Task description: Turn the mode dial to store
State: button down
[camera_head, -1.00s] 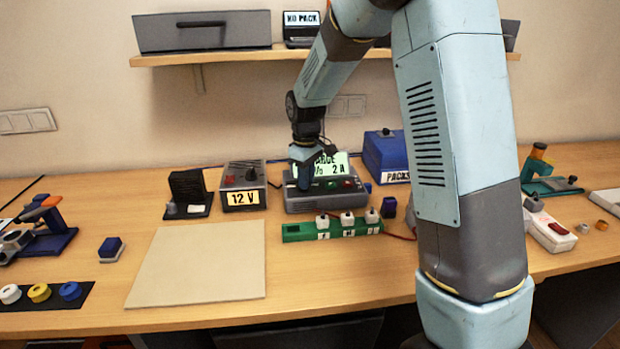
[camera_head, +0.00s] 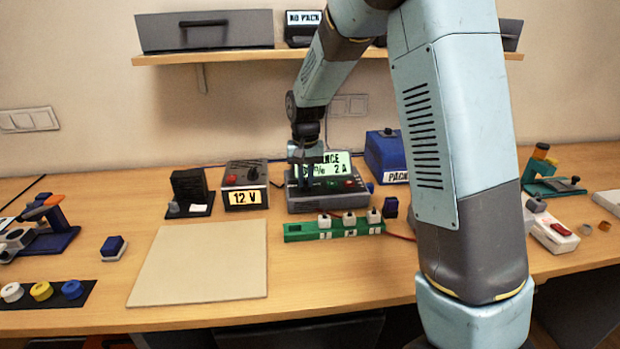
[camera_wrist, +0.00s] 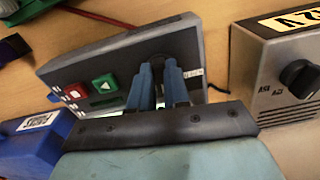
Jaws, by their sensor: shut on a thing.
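The grey charger unit (camera_head: 325,205) stands at the back middle of the table. Its lit screen (camera_head: 337,163) is partly covered by my arm; the readable part ends in "NCE" above "2 A". My gripper (camera_head: 304,184) points down at the left part of the charger's sloped front. In the wrist view my gripper (camera_wrist: 158,76) has its two blue fingers shut on the dark mode dial (camera_wrist: 158,58), which is mostly hidden between them. A green button (camera_wrist: 104,84) and a red button (camera_wrist: 76,91) sit beside it. The dial's pointer and most mode labels cannot be read.
A 12 V box (camera_head: 244,186) with its own black knob (camera_wrist: 299,76) stands close to the charger's left. A green strip (camera_head: 310,231) with white plugs lies in front. A blue PACKS box (camera_head: 385,155) stands behind right. A beige mat (camera_head: 200,262) lies clear.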

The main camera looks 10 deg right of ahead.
jog(key=m, duration=0.5)
jog(key=shift+w+a+r+m, duration=0.15)
jog(key=shift+w+a+m, duration=0.05)
jog(key=shift+m, duration=0.1)
jog(key=m, duration=0.4)
jog(key=shift+w+m, duration=0.15)
jog(key=shift+m, duration=0.55)
jog(key=c, duration=1.1)
grip_release()
notch_tip(320, 180, up, 14)
jog(key=shift+f, duration=0.25)
